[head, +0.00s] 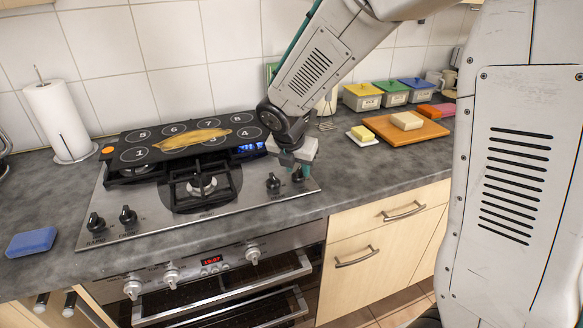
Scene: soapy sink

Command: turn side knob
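The steel cooktop (150,205) is set in the grey counter. Two black knobs, one at the far left (96,222) and one beside it (128,215), stand on its left side. On its right side are a black knob (273,182) and another dark knob (298,178) near the right edge. My gripper (297,171) points down over that rightmost knob and partly hides it. I cannot tell whether it touches the knob or whether its fingers are apart. Three silver oven knobs, including the right one (253,254), are on the oven front below.
A black numbered board (135,155) with a yellow-brown item (190,139) lies over the back burners. A cutting board (425,135) and lidded boxes (362,98) are at the right. A paper roll (60,118) and blue sponge (31,242) are at the left.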

